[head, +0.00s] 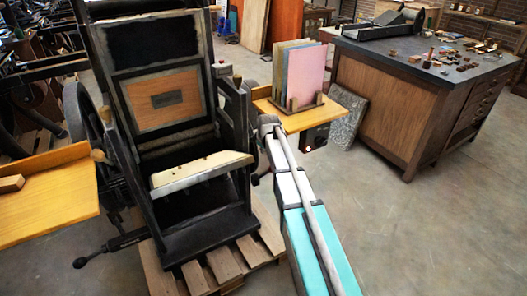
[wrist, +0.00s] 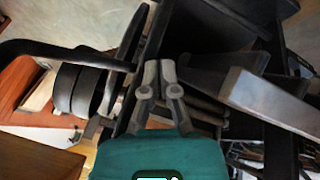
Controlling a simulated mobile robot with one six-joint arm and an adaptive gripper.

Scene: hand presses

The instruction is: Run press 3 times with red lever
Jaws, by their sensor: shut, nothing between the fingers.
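The press (head: 165,100) is a black upright machine with a tilted frame, a wooden block in its upper part and a pale bar across its middle. Its dark frame also fills much of the wrist view (wrist: 215,35). I cannot make out a clearly red lever in either view. A dark rod with a black knob (head: 80,262) sticks out at the press's lower left. My gripper (wrist: 159,66) is shut and empty, its fingertips close to dark press parts; contact cannot be told. In the head view my arm reaches to the press's right side, and the fingers are hidden.
A wooden shelf (head: 45,190) stands left of the press. Another (head: 315,118) at its right holds coloured sheets (head: 300,75). In the wrist view, a curved black bar (wrist: 65,52) is left of my fingers and a pale metal bar (wrist: 270,100) right. A workbench (head: 405,110) stands farther right.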

